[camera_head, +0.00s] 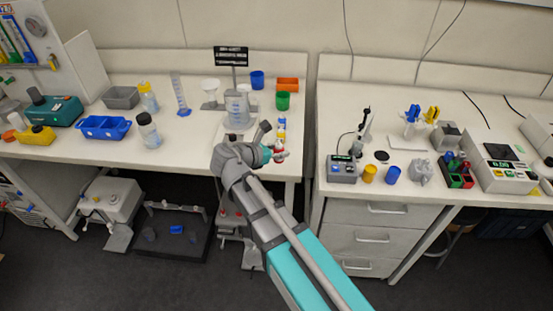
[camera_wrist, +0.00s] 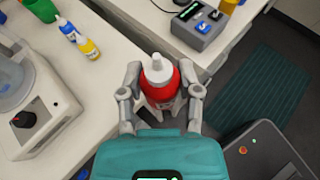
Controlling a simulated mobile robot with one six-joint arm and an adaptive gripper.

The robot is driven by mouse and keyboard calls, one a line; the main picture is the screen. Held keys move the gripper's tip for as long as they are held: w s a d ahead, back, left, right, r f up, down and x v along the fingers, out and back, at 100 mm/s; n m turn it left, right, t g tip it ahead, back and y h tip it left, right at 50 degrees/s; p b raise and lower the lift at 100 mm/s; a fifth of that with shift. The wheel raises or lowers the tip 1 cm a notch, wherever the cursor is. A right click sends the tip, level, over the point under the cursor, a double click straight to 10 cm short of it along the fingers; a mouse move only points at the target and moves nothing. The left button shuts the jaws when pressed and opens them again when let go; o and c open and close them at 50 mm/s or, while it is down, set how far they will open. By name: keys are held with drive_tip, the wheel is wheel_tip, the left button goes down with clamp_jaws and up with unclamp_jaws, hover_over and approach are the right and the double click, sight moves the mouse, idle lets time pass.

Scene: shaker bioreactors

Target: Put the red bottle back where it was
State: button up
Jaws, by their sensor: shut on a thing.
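The red bottle (camera_wrist: 162,92) has a white cap and nozzle and appears upright in the wrist view. My gripper (camera_wrist: 160,84) is shut on it, with one finger on each side of its body. In the head view my gripper (camera_head: 277,154) is at the front right corner of the left bench, and only a small bit of the red bottle (camera_head: 284,156) shows. I cannot tell whether its base touches the bench top. A blue-labelled bottle (camera_wrist: 65,28) and a yellow bottle (camera_wrist: 88,48) stand close together further back on the bench.
A stirrer with a large beaker (camera_head: 238,110) stands left of the gripper; its knob base (camera_wrist: 38,118) shows in the wrist view. A green cup (camera_head: 283,101) is behind the small bottles. A gap separates the left bench from the right bench (camera_head: 330,120).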

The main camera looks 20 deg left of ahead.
drive_tip(key=shift+w, duration=0.1)
drive_tip(key=w+a+f+b, duration=0.1)
drive_tip(key=w+f+b, duration=0.2)
drive_tip(key=w, duration=0.1)
drive_tip(key=w+a+f+b, duration=0.2)
drive_tip(key=w+f+b, duration=0.1)
drive_tip(key=w, duration=0.1)
drive_tip(key=w+a+f+b, duration=0.1)
drive_tip(key=w+f+b, duration=0.2)
drive_tip(key=w, duration=0.1)
drive_tip(key=shift+w+a, duration=0.15)
drive_tip(key=shift+a, duration=0.2)
drive_tip(key=shift+f, duration=0.1)
drive_tip(key=shift+w+a+f+b, duration=0.15)
drive_tip(key=shift+w+f+b, duration=0.25)
drive_tip(key=shift+b, duration=0.2)
wheel_tip(320, 180, down, 3)
drive_tip(key=b, duration=0.3)
drive_tip(key=shift+f, duration=0.15)
